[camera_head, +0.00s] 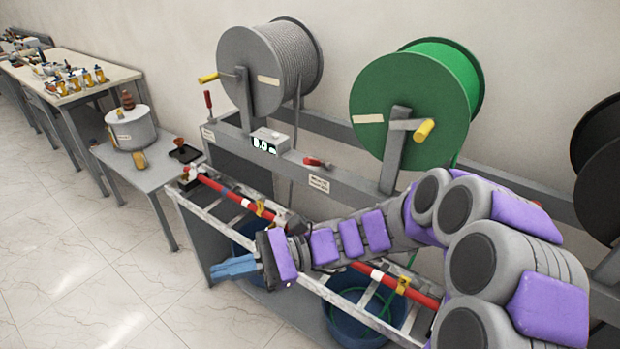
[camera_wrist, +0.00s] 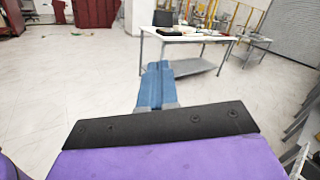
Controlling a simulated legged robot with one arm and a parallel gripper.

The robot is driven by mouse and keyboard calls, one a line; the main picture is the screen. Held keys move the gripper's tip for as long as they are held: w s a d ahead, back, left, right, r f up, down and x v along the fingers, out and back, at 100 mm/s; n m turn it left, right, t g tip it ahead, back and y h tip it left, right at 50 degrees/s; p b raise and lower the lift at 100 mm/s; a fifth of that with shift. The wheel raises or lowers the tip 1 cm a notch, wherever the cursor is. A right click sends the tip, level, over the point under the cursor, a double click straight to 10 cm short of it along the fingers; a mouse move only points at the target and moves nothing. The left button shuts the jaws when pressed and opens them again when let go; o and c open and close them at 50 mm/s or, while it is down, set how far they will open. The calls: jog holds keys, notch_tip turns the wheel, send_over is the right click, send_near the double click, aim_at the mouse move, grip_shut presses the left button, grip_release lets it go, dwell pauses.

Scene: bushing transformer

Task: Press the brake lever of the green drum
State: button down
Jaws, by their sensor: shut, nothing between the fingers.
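The green drum (camera_head: 412,108) hangs on the grey rack in the head view, with a yellow crank handle (camera_head: 424,131) on its side. A red-handled lever (camera_head: 317,162) sits on the rack rail, left of and below the green drum, lying nearly flat; it seems to be this drum's brake lever. My gripper (camera_head: 232,268) is in front of the rack, below and left of that lever and apart from it, pointing left. Its blue fingers are together and empty, as the wrist view (camera_wrist: 154,82) also shows. Neither drum nor lever shows in the wrist view.
A grey drum (camera_head: 270,68) with an upright red lever (camera_head: 208,99) stands left; a black drum (camera_head: 598,150) is right. A meter (camera_head: 265,142) sits on the rail. A red bar (camera_head: 232,200) and blue tubs (camera_head: 365,312) are below. The floor (camera_head: 110,270) at left is clear.

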aim_at(316, 163)
jog(key=w+d+f+m+t+y, duration=0.25)
jog(key=w+m+t, duration=0.4)
jog(key=w, duration=0.35)
jog(key=w+d+f+m+t+y, duration=0.1)
jog(key=w+f+m+t+y, duration=0.15)
jog(key=w+m+t, duration=0.6)
jog(key=w+d+f+m+t+h, duration=1)
jog(key=w+d+f+m+t, duration=0.1)
jog(key=w+d+f, duration=0.3)
jog(key=shift+d+f+m+p, duration=0.3)
jog(key=shift+f+m+p, duration=0.15)
jog(key=shift+f+m, duration=0.25)
jog(key=shift+w, duration=0.1)
jog(key=w+a+r+b, duration=0.3)
jog(key=w+a+r, duration=0.1)
jog(key=w+r, duration=0.3)
jog(key=w, duration=0.2)
jog(key=shift+w+r, duration=0.3)
jog(key=shift+r, duration=0.05)
